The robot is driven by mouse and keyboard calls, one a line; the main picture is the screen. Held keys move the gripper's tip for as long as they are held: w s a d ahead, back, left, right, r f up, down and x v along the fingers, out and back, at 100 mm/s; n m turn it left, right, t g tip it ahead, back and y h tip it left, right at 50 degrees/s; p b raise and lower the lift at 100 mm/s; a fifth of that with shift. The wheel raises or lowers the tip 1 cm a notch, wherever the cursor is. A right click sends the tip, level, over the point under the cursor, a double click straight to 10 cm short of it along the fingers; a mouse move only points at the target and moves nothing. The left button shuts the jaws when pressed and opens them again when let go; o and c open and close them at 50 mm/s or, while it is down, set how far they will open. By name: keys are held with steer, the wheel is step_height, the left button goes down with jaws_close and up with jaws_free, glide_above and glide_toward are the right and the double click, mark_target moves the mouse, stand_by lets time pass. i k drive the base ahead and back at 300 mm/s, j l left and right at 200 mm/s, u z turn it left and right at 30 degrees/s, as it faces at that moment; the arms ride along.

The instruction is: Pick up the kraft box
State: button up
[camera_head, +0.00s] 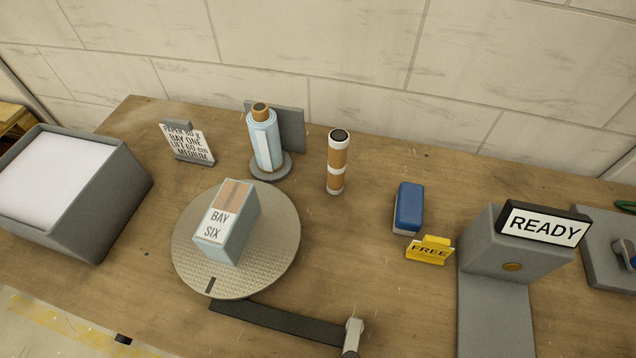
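The only box with a brown face, which I take for the kraft box (229,225), stands on a round grey turntable (277,255) left of centre. Its top is brown with a paler strip. A white label reading "BAY SIX" covers its near upper part, and its visible sides are grey-blue. Its far sides and base are hidden. Nothing touches it except the turntable under it. My gripper is not in view.
A dark bar (275,320) with a pale knob extends from the turntable's front. Behind stand a blue bottle (266,140) and a brown-white cylinder (337,160). A paper-filled grey bin (110,205) is left; a "READY" stand (500,255) is right.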

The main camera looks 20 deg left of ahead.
mark_target(233, 196)
steer(key=u, duration=1.15)
